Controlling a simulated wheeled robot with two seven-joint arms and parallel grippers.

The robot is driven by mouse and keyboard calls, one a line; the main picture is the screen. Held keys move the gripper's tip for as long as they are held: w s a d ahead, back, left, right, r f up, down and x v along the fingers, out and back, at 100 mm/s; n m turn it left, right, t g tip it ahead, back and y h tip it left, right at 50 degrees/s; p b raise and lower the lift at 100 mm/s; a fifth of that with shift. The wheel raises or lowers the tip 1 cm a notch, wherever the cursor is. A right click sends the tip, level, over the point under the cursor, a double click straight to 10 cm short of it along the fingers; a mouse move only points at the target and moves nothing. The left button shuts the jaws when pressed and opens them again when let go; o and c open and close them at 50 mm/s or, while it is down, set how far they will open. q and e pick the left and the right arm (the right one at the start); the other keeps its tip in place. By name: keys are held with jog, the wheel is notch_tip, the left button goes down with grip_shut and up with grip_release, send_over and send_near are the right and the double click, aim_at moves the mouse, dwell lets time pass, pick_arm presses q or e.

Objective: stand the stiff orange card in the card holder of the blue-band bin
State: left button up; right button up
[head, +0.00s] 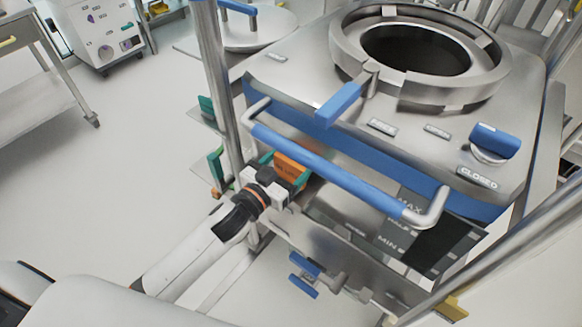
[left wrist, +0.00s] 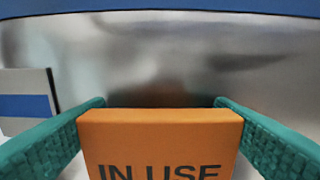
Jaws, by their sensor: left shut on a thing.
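The stiff orange card (head: 291,166) is held between the green finger pads of my left gripper (head: 286,174), in front of the steel bin's left front side. In the left wrist view the card (left wrist: 160,135) fills the lower middle, reads "IN USE", and has a green finger on each side. The steel bin (head: 290,88) has a blue band (head: 470,204) under its top. In the wrist view a plain steel wall (left wrist: 170,65) lies beyond the card. I cannot make out the card holder. My right gripper is not in view.
A blue-sleeved handle bar (head: 330,166) crosses the bin's front, close above my left gripper. A blue lever (head: 338,104) sticks out from the round opening. A steel post (head: 213,80) stands left of the bin. A white plate with a blue stripe (left wrist: 28,105) shows at the wrist view's left.

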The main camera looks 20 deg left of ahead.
pick_arm(q)
jog(key=shift+w+d+f, duration=0.1)
jog(key=shift+w+f, duration=0.05)
jog(key=shift+f, duration=0.75)
jog(key=shift+f, duration=0.15)
jog(key=o, duration=1.1)
jog(key=shift+r, duration=0.25)
jog(key=v, duration=1.2)
jog(key=shift+b, duration=0.3)
